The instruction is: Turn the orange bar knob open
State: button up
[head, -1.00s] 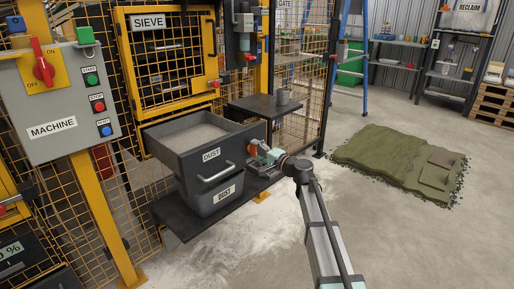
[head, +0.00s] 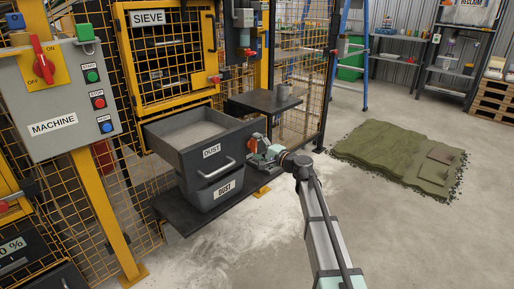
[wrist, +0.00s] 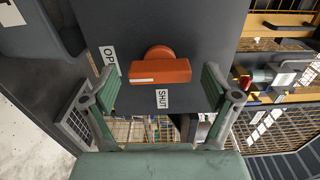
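The orange bar knob (wrist: 160,70) sits on a dark grey panel in the wrist view, its bar lying across the picture. A white stripe marks the left part of its edge. A label reading OPEN (wrist: 108,56) is at its upper left and a SHUT label (wrist: 162,98) is below it. My gripper (wrist: 160,80) is open, with a green-padded finger on each side of the knob and a visible gap to both. In the head view, my gripper (head: 264,152) is at the right side of the dust drawer (head: 215,155), beside the orange knob (head: 256,141).
A lower dust bin (head: 215,193) stands on a dark shelf under the drawer. A small dark table (head: 265,103) with a cup (head: 283,93) is behind my gripper. Yellow mesh fencing is close by.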

jog(key=v, duration=1.2)
jog(key=shift+s+a, duration=0.1)
jog(key=shift+s, duration=0.05)
